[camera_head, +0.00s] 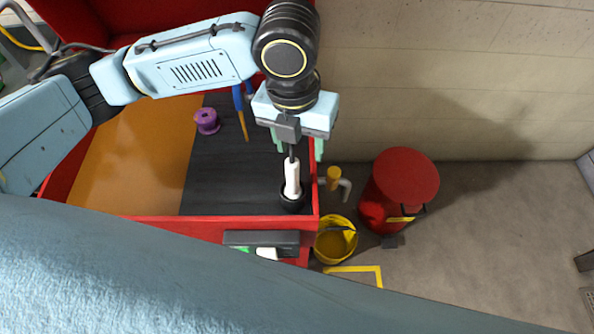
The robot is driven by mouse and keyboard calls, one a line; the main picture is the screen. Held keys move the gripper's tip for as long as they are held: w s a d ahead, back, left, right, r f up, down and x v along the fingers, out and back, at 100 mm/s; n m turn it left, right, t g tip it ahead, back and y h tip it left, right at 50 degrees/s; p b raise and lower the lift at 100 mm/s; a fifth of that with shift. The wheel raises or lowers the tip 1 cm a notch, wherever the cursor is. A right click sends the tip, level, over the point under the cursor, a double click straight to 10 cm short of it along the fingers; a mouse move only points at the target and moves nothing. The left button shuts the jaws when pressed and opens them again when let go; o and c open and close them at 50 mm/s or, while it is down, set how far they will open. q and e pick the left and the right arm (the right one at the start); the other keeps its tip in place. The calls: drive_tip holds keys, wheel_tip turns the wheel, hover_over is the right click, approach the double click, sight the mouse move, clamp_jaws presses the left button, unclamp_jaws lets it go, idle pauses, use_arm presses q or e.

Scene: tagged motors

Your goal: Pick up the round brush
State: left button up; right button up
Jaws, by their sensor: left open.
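The round brush (292,178) appears to be the upright item with a white handle and a dark round base, near the right front corner of the black mat (235,170). My left gripper (299,146) is above it, pointing down, with its pale green fingers apart. A thin dark part above the white handle reaches up between the fingers in this view. I cannot tell whether the fingers touch it. My right gripper is not in view.
A purple spool (207,121) and a blue-and-yellow tool (241,113) lie to the left on the red-rimmed bench (175,221). An orange surface (125,165) lies further left. A yellow bucket (334,241) and a red drum (405,180) stand right of the bench.

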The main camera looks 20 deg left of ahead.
sight(292, 160)
use_arm(q)
drive_tip(key=shift+w+a+r+m+y, duration=0.2)
drive_tip(key=shift+w+a+r+m, duration=0.1)
drive_tip(key=shift+a, duration=0.15)
drive_tip(key=shift+w+a+r+m+y, duration=0.2)
drive_tip(key=shift+w+a+m, duration=0.1)
drive_tip(key=shift+a, duration=0.1)
wheel_tip(292, 160, down, 8)
drive_tip(key=shift+s+b, duration=0.15)
drive_tip(key=shift+b, duration=0.45)
drive_tip(key=f, duration=0.5)
drive_tip(key=shift+s+f+b, duration=0.1)
drive_tip(key=shift+s+b, duration=0.15)
drive_tip(key=shift+b, duration=0.05)
drive_tip(key=c, duration=1.1)
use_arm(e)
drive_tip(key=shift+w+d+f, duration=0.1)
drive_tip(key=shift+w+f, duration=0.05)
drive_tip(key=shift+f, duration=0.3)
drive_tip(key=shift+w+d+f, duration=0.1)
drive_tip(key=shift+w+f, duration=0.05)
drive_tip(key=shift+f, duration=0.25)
